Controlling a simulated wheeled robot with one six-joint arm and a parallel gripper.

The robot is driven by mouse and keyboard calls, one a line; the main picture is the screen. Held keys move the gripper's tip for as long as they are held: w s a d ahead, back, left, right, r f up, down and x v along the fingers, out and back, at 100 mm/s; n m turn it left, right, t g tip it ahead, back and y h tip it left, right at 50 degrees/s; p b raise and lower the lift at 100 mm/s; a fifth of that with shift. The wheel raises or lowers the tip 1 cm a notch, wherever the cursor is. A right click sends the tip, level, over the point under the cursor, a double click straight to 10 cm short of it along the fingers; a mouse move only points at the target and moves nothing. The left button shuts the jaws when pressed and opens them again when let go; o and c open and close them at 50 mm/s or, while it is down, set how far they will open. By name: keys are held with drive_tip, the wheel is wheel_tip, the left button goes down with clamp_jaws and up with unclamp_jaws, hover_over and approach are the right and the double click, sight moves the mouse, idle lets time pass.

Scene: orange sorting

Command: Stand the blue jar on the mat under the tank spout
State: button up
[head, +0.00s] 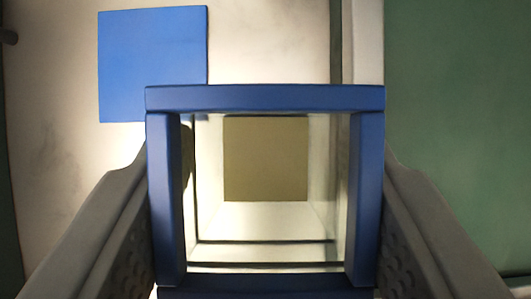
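The blue jar (265,98) is seen from above, with a square blue rim and clear walls. My gripper (267,170) has one grey finger on each side of the jar, both against its blue frame, so it is shut on the jar. An olive-tan square (265,158) shows through the jar; I cannot tell if it is the jar's bottom or something below. A flat blue square (152,64) lies at the upper left, partly behind the jar's rim corner; I cannot tell if it is the mat. No tank or spout is identifiable.
A pale, stained surface (60,170) spreads around the jar and the blue square, with free room at the left. A light strip (367,40) borders it on the right, with a green area (460,110) beyond. A dark edge runs down the far left.

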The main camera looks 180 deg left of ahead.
drive_tip(key=shift+f, duration=1.3)
drive_tip(key=shift+f, duration=0.15)
drive_tip(key=o, duration=1.1)
drive_tip(key=v, duration=1.2)
